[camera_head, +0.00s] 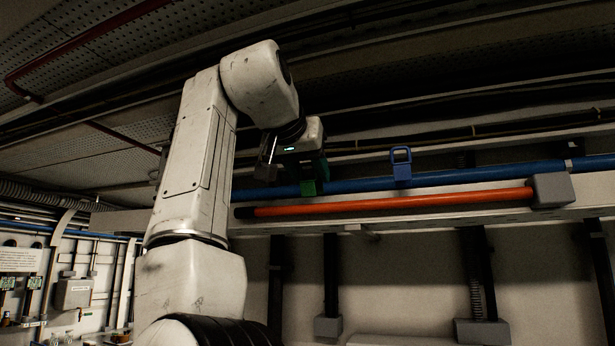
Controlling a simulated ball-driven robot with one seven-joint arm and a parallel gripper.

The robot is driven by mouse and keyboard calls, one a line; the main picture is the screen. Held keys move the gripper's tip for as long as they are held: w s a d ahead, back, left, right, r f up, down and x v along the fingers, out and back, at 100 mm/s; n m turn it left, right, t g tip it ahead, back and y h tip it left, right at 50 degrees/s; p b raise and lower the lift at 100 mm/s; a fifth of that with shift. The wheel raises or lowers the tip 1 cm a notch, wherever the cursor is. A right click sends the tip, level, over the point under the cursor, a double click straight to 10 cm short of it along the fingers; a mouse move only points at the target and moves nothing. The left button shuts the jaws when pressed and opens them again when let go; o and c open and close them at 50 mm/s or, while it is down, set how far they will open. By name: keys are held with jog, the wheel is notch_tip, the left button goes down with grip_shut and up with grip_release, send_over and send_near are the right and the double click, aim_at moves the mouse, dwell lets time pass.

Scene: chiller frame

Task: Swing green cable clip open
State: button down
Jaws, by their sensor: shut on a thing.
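The green cable clip (309,187) sits on the blue cable (350,186) that runs along the overhead beam. Its lower part shows below my gripper, and its upper part is hidden behind the gripper. My gripper (309,172) is at the end of the raised arm, right at the clip, and is shut on it. I cannot tell from this view how far the clip is swung open.
A blue clip (401,163) stands on the same cable to the right. An orange tube (390,201) runs just below the cable into a grey block (552,190) at the right. Dark pipes run close above. Room below the beam is mostly free between dark posts.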

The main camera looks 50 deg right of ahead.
jog(key=shift+d+r+g+y, duration=0.25)
jog(key=shift+d+y, duration=0.05)
jog(key=shift+y, duration=0.35)
jog(key=shift+d+r+g+y, duration=0.25)
jog(key=shift+y, duration=0.4)
jog(key=shift+w, duration=0.15)
jog(key=c, duration=0.9)
grip_release()
jog(key=shift+d, duration=0.25)
jog(key=shift+a, duration=0.1)
